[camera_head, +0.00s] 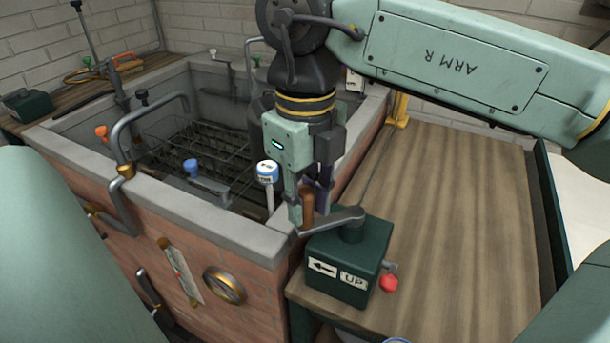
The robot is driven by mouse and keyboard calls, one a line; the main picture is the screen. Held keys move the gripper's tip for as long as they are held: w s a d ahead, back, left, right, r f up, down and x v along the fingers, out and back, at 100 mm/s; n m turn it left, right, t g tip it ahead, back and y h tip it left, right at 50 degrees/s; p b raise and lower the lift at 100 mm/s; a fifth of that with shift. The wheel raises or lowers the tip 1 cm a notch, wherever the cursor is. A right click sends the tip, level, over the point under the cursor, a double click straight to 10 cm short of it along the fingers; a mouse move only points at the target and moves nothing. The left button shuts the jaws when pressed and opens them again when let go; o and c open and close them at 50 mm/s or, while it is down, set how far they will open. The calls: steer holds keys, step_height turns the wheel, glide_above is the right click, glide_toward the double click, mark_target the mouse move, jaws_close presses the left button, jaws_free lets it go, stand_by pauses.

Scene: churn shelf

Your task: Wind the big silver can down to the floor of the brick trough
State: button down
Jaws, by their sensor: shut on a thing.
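My gripper (309,195) points down and is shut on the brown grip (307,208) of a crank. The crank's grey arm (335,221) runs right to the shaft on top of a dark green winch box (345,266). The box bears a left-pointing arrow and the word "UP". The brick trough (205,248) stands to the left, with a grey stone rim and a dark wire rack (190,150) inside. A grey rounded shape (255,125) shows at the trough's back right, partly behind my gripper; I cannot tell whether it is the big silver can.
A thin line runs from the winch toward a yellow post (400,108). A blue-and-white capped stem (267,172) stands close left of my gripper. Bent pipes (122,140) cross the left rim.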

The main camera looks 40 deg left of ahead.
steer(key=w+d, duration=0.4)
steer(key=d, duration=0.7)
steer(key=w+a+p, duration=0.2)
steer(key=w+a, duration=0.2)
steer(key=w, duration=0.7)
steer(key=s+a, duration=0.4)
steer(key=a, duration=0.7)
steer(key=s+d, duration=0.1)
steer(key=s, duration=0.2)
steer(key=s+d+b, duration=0.1)
steer(key=s+d, duration=0.1)
steer(key=s, duration=0.2)
steer(key=s+d+b, duration=0.1)
steer(key=s+d, duration=0.1)
steer(key=s, duration=0.2)
steer(key=shift+s, duration=0.2)
steer(key=w+d, duration=0.5)
steer(key=d, duration=0.5)
steer(key=shift+w+d, duration=0.25)
steer(key=c, duration=1.3)
jaws_free()
steer(key=shift+s, duration=0.15)
